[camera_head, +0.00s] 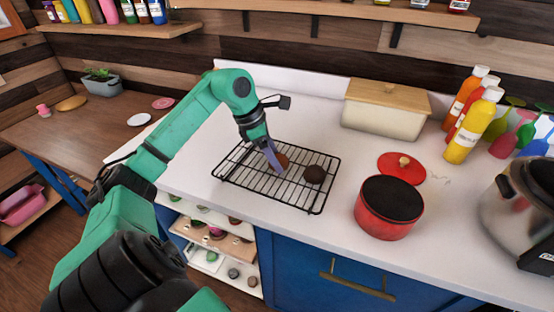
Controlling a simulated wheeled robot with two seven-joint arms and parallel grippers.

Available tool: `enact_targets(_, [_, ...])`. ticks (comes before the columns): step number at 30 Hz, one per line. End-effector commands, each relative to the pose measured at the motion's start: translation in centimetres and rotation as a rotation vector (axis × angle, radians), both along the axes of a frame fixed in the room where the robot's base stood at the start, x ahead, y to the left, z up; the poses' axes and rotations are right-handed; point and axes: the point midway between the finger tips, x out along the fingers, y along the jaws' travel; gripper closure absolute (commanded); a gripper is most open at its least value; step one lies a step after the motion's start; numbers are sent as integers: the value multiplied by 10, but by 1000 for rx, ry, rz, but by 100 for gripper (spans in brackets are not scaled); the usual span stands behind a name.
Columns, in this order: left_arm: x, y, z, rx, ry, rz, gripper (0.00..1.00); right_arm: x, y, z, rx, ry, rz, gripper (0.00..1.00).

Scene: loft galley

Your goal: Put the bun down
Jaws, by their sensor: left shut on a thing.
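My left gripper (273,160) reaches down over a black wire cooling rack (238,181) on the white counter. It is shut on a brown bun (283,161), which is partly hidden behind the fingers. The bun is at or just above the rack's wires; I cannot tell whether it touches them. My right gripper is not in view.
A red pot (384,222) stands right of the rack, with its red lid (402,167) behind it. A cream bread box (384,113) is at the back. Sauce bottles (474,126) and a steel cooker (520,212) stand at the right. Open shelves (213,237) lie below the counter.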

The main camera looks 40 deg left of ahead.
Motion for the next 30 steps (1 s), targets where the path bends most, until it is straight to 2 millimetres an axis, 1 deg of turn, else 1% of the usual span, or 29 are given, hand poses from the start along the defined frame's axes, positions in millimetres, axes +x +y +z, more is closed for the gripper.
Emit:
enact_targets(5, [1,0,10,0,-3,0,96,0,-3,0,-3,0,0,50])
enact_targets(8, [1,1,29,3,-6,0,96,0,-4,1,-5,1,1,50])
enact_targets(11, [1,1,65,3,-10,2,96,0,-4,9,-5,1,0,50])
enact_targets(12, [1,1,81,2,-11,1,96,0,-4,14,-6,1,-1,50])
enact_targets(14, [1,1,103,1,-10,2,96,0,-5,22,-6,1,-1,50])
enact_targets(15, [1,0,118,-1,-8,2,96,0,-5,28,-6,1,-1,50])
enact_targets(18, [1,0,151,-2,-6,0,96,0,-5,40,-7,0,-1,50])
enact_targets(21, [1,0,177,-2,-5,0,96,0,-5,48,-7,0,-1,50])
enact_targets(24, [0,0,194,-2,-3,-1,96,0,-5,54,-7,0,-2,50])
enact_targets(27, [0,0,200,-1,0,0,96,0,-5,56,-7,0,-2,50])
enact_targets(30, [0,0,201,-1,1,0,96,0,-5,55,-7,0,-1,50])
